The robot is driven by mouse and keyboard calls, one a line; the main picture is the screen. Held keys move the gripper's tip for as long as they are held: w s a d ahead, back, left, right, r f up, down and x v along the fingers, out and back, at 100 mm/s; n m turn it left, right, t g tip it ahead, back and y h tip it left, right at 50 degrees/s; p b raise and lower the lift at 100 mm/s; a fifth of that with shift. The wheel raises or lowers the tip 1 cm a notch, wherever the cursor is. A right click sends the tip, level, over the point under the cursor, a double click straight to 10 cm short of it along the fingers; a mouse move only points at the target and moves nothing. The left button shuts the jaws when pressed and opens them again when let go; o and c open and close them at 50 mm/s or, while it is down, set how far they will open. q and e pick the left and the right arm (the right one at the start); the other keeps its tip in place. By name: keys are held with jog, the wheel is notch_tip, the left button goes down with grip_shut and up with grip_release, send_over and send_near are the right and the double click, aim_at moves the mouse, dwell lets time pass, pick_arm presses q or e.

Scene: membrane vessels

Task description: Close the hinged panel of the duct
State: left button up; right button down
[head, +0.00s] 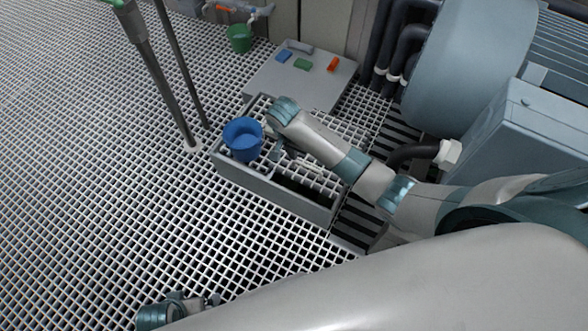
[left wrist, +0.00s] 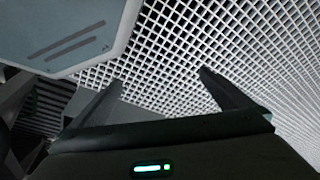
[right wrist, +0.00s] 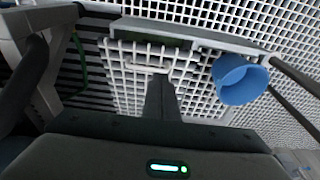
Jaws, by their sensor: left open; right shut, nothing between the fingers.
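The duct (head: 290,205) is a long, grey-walled trough in the grated floor. Its hinged panel (head: 322,178) is a white grating with a pale bar handle; the panel also shows in the right wrist view (right wrist: 125,85). A dark gap shows between the panel's edge and the duct's near wall, so it looks partly raised; its exact angle is hard to tell. My right gripper (head: 277,148) is shut and empty over the duct, close to the handle; in the right wrist view its fingers (right wrist: 160,82) cover part of the panel. Contact is unclear. My left gripper (left wrist: 158,80) is open and empty above the floor grating.
A blue bucket (head: 243,140) stands at the duct's left end, beside the panel. A grey board (head: 275,75) with small coloured blocks lies behind. Two posts (head: 168,80) stand left of the duct. Large machinery (head: 460,60) fills the right. The grated floor at left is clear.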

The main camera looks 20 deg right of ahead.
jog(key=shift+f, duration=0.1)
jog(key=b, duration=0.2)
send_over(295, 175)
notch_tip(295, 175, down, 9)
jog(key=shift+r, duration=0.1)
jog(key=f, duration=0.1)
jog(key=f+b, duration=0.1)
jog(key=f, duration=0.1)
jog(key=shift+s+a+f, duration=0.2)
jog(key=shift+f, duration=0.05)
pick_arm(q)
notch_tip(295, 175, up, 6)
jog(key=d+t, duration=0.1)
jog(key=shift+d, duration=0.25)
pick_arm(e)
jog(key=shift+s+a+f, duration=0.1)
jog(key=shift+f, duration=0.5)
jog(key=shift+f, duration=0.1)
